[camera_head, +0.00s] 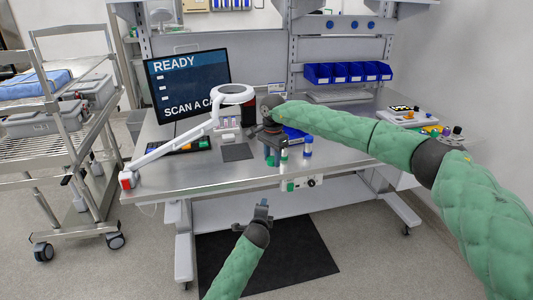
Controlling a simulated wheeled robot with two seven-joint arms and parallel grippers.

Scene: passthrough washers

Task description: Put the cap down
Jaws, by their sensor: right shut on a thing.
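My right gripper (273,148) points down over the middle of the workbench, near its front edge. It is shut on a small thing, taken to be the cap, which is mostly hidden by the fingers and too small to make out. Just right of it stand a small container with a green part (284,156) and a container with blue and white parts (308,148). My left gripper (262,210) is low in front of the bench, apart from everything. Its finger opening is too small to read.
The steel bench (190,178) has clear room at front left. A white ring lamp (232,95) on an arm and a monitor (188,82) stand at left. Blue bins (346,72) hang behind. A tray with coloured items (405,115) is at right. A wire cart (75,150) stands left.

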